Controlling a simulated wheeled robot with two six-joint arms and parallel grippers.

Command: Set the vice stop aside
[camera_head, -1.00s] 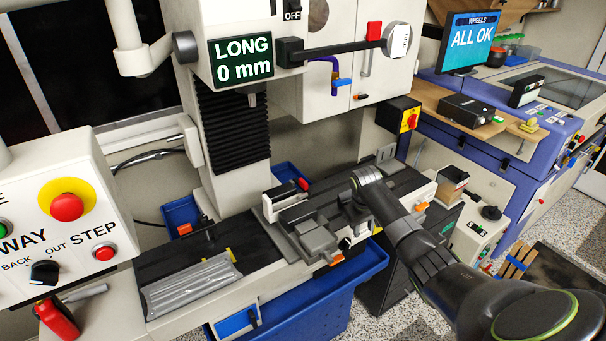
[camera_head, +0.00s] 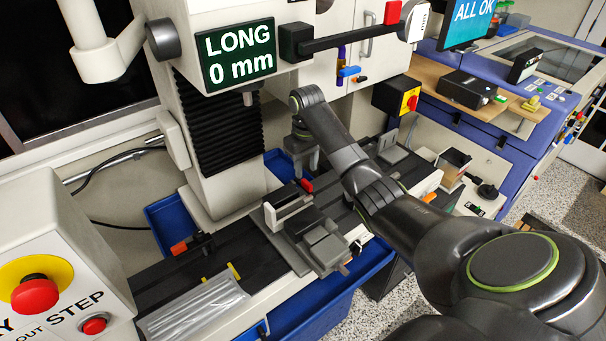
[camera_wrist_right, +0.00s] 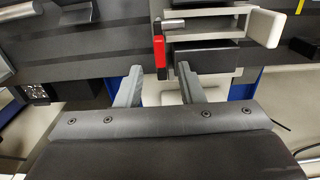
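The grey vice (camera_head: 318,245) sits on the machine's dark table. A small red piece (camera_head: 307,185) with a dark rod stands at its back edge; it looks like the vice stop, but I cannot be sure. It also shows in the right wrist view (camera_wrist_right: 159,52), just beyond the fingertips beside the vice's pale jaw plates. My right gripper (camera_head: 303,168) hangs behind the vice, close to the red piece. Its two fingers (camera_wrist_right: 160,75) are spread, with nothing gripped between them. My left gripper is in neither view.
A blue tray (camera_head: 167,220) lies behind the table at left. Ribbed grey bars (camera_head: 200,310) and an orange-ended dark piece (camera_head: 180,247) are on the table's left part. The spindle (camera_head: 248,98) and the display arm (camera_head: 350,38) overhang the work area.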

